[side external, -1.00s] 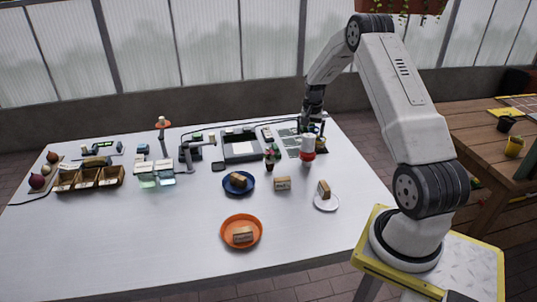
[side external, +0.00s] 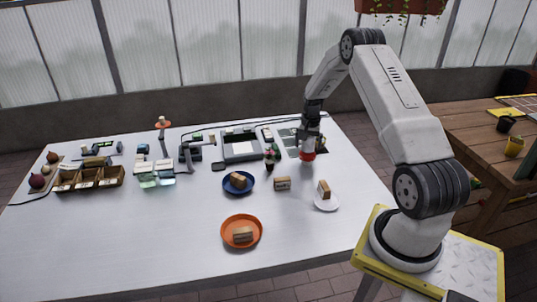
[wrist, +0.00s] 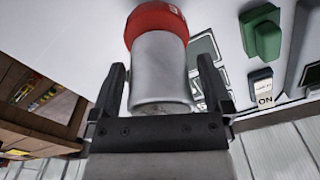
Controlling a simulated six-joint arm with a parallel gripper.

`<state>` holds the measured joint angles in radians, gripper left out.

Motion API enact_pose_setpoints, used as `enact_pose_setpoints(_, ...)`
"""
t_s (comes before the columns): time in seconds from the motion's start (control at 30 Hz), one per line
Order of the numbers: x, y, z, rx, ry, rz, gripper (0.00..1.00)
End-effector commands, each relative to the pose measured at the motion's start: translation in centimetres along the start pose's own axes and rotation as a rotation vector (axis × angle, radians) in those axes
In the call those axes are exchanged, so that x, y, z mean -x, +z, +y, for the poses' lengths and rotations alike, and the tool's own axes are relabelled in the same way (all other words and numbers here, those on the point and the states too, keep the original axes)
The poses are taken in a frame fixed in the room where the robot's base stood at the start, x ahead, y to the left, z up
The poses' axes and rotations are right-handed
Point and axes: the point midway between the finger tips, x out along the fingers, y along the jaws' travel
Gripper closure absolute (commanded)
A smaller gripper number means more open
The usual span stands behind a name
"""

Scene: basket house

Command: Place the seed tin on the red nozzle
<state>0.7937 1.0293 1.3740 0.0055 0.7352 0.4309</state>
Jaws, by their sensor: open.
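A pale grey and white cylinder with a red band (side external: 308,156) stands towards the back right of the table; it may be the seed tin, but I cannot read its label. In the wrist view the cylinder (wrist: 160,80) lies between my fingers, its red part beyond the fingertips. My gripper (wrist: 162,64) is open, with a finger on each side of the cylinder. In the side view my gripper (side external: 309,140) is low over the cylinder and hides its top. I cannot make out a separate red nozzle in either view.
Tan blocks sit on a blue plate (side external: 251,184), an orange plate (side external: 228,238) and a white plate (side external: 331,206). Another tan block (side external: 282,184) stands on the table. A dark bottle (side external: 269,161) is close left of my gripper. A grey device (side external: 240,157) lies behind.

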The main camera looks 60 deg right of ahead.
Motion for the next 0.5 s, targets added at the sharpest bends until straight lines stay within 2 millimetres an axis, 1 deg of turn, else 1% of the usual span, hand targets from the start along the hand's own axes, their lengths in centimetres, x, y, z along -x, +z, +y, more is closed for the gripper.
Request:
enact_pose_setpoints(0.27,0.04,-0.01,0.00,0.000,0.000,0.000,0.00)
enact_pose_setpoints(0.3,0.05,-0.01,0.00,0.000,0.000,0.000,0.13)
enact_pose_setpoints(0.37,0.05,-0.01,0.00,0.000,0.000,0.000,0.32)
enact_pose_setpoints(0.4,0.05,-0.01,0.00,0.000,0.000,0.000,0.44)
enact_pose_setpoints(0.47,0.05,-0.01,0.00,0.000,0.000,0.000,0.64)
enact_pose_setpoints(0.5,0.05,-0.01,0.00,0.000,0.000,0.000,0.76)
